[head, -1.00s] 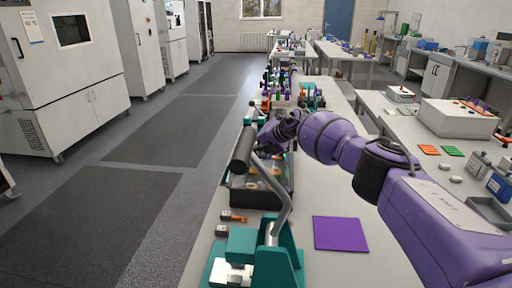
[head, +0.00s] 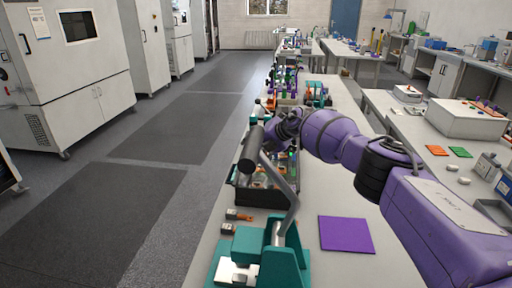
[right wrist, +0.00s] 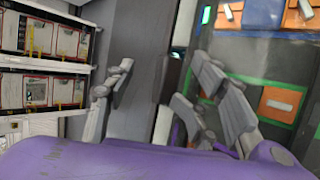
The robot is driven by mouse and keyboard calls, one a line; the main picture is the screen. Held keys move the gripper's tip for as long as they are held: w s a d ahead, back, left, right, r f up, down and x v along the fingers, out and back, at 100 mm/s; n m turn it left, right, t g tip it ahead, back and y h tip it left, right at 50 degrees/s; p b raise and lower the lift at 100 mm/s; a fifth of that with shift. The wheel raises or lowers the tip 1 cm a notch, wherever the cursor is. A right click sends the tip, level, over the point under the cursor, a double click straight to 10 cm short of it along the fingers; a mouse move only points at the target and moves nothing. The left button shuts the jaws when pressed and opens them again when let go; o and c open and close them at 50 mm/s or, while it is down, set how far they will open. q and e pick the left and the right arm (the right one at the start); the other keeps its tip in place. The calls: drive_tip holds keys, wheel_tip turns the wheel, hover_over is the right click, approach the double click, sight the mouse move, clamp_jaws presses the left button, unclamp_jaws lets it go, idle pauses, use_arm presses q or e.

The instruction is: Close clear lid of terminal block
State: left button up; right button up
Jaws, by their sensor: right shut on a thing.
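My right gripper (head: 283,130) is at the end of the purple arm, over the left part of the bench, and mostly hidden in the head view. In the right wrist view its two grey fingers (right wrist: 160,95) stand apart. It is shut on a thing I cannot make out. A teal clamp (head: 283,265) with a bent grey lever and a dark cylindrical handle (head: 250,150) stands at the front. The handle appears just left of and in front of the gripper. I cannot make out the terminal block or its clear lid. My left gripper is not in view.
A black open box (head: 262,198) with small parts lies behind the clamp. A purple mat (head: 346,235) lies flat to its right. Small orange and dark pieces (head: 238,215) lie by the left bench edge. Coloured parts crowd the bench further back. The floor at left is clear.

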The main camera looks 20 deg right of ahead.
drive_tip(key=shift+a+r, duration=0.2)
drive_tip(key=shift+a, duration=0.8)
drive_tip(key=d+v, duration=0.1)
drive_tip(key=v, duration=1.1)
drive_tip(key=shift+d+f, duration=0.2)
drive_tip(key=shift+d, duration=0.25)
